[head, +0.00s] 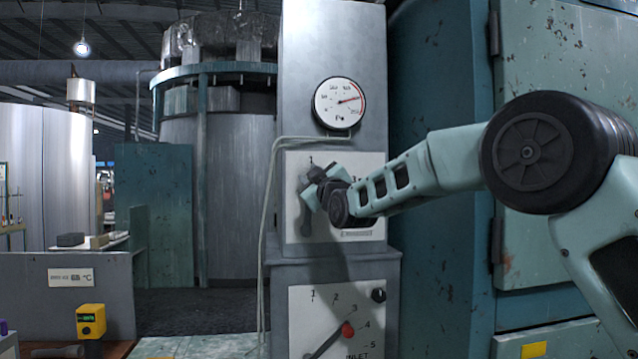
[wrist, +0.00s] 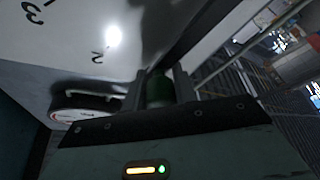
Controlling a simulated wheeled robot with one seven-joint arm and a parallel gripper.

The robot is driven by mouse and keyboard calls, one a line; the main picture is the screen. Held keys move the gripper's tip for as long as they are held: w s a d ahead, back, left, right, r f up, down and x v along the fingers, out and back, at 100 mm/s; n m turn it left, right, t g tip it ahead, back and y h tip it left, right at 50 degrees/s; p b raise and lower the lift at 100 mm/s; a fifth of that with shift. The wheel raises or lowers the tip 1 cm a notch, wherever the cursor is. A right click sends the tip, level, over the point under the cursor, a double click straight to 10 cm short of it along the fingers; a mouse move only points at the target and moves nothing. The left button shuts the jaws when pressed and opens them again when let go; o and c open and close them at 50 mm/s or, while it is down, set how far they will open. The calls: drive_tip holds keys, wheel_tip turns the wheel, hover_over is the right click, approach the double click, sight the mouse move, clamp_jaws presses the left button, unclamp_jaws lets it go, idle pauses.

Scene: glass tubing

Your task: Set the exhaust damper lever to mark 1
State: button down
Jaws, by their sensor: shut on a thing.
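The exhaust damper panel (head: 357,222) is a white plate on the grey column, marked EXHAUST, with the numeral 1 near its upper left. My gripper (head: 316,184) is at the left part of this plate and covers most of the lever. In the wrist view, my gripper's fingers (wrist: 158,92) are shut on a dark green lever grip (wrist: 160,88). The numerals 2 and 3 show on the plate to the left of the fingers there. Where the lever points against the marks is hidden by my gripper.
Below is the INLET panel (head: 300,310) with a red-knobbed lever (head: 347,330). A thin pipe (head: 264,230) runs down the column's left side. A teal cabinet (head: 440,250) stands at right.

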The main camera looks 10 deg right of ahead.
drive_tip(key=shift+a+f+n, duration=0.1)
drive_tip(key=shift+a+n, duration=0.2)
drive_tip(key=shift+a, duration=0.05)
drive_tip(key=c, duration=1.1)
unclamp_jaws()
drive_tip(key=shift+a, duration=0.1)
drive_tip(key=shift+c, duration=0.2)
drive_tip(key=shift+s+d, duration=0.2)
drive_tip(key=b+v, duration=0.7)
drive_tip(key=v, duration=1)
drive_tip(key=shift+b, duration=0.35)
drive_tip(key=shift+f, duration=0.1)
